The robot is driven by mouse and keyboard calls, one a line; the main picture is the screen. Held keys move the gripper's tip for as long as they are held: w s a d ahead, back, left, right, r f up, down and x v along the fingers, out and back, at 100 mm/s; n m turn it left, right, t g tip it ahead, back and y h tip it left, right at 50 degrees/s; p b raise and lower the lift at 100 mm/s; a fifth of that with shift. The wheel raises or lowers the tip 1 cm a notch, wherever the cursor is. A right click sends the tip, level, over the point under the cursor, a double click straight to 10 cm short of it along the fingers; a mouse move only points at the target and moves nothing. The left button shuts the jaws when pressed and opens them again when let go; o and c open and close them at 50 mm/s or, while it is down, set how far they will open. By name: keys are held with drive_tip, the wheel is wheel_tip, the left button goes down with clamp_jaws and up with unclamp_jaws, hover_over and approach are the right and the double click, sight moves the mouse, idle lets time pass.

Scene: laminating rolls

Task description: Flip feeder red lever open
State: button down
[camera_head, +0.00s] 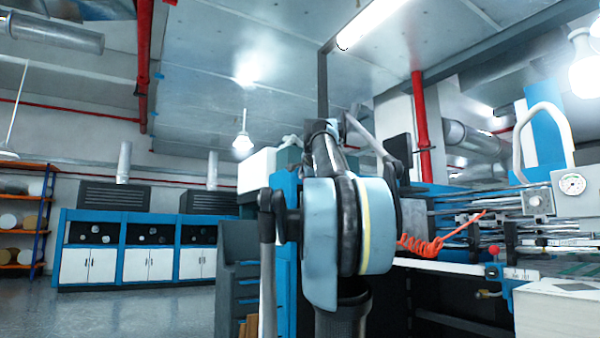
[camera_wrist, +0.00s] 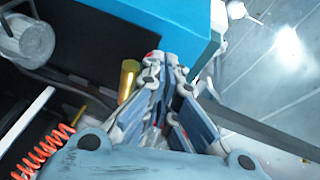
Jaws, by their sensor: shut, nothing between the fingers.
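My gripper (camera_wrist: 166,72) shows in the wrist view with its fingers closed together and nothing visible between them. The fingertips lie in front of a blue machine housing (camera_wrist: 165,28) and a dark panel; I cannot tell whether they touch. A small red spot shows at the fingertips, too small to identify. In the head view, a red ball knob (camera_head: 492,250) stands on the feeder machine (camera_head: 450,266) at the right; I cannot tell whether it is the red lever. My arm fills the middle of the head view, and my gripper cannot be made out there.
A red coiled hose (camera_head: 420,245) hangs at the machine, also seen in the wrist view (camera_wrist: 45,150). A gold cylinder (camera_wrist: 128,80) stands left of my fingers. A white-topped block (camera_head: 555,305) is at lower right. Blue cabinets (camera_head: 135,232) line the left; floor before them is clear.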

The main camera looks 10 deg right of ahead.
drive_tip(key=s+a+r, duration=0.1)
drive_tip(key=s+a, duration=0.3)
drive_tip(key=s, duration=0.2)
drive_tip(key=shift+s+a, duration=0.15)
drive_tip(key=shift+a, duration=0.1)
idle(0.4)
idle(0.3)
drive_tip(key=s+a+f+n+g+y, duration=0.1)
drive_tip(key=s+f+n+g, duration=0.15)
drive_tip(key=f, duration=0.95)
drive_tip(key=s+a+f+n+g, duration=0.2)
drive_tip(key=f+n, duration=0.2)
drive_tip(key=f, duration=0.8)
drive_tip(key=s+a+f+n+g+y, duration=0.1)
drive_tip(key=s+f+n+g, duration=0.15)
drive_tip(key=f, duration=0.95)
drive_tip(key=s+f+n+g, duration=0.2)
drive_tip(key=s+f, duration=0.6)
drive_tip(key=f, duration=0.4)
drive_tip(key=s+f+n+g, duration=0.2)
drive_tip(key=s+f, duration=0.5)
drive_tip(key=f, duration=0.6)
drive_tip(key=s+f+n+g, duration=0.3)
drive_tip(key=s+f, duration=0.5)
drive_tip(key=f, duration=0.4)
drive_tip(key=shift+s+a+f+n+h, duration=0.3)
drive_tip(key=shift+s+a+f+n, duration=0.1)
drive_tip(key=shift+n, duration=0.4)
drive_tip(key=shift+w, duration=0.1)
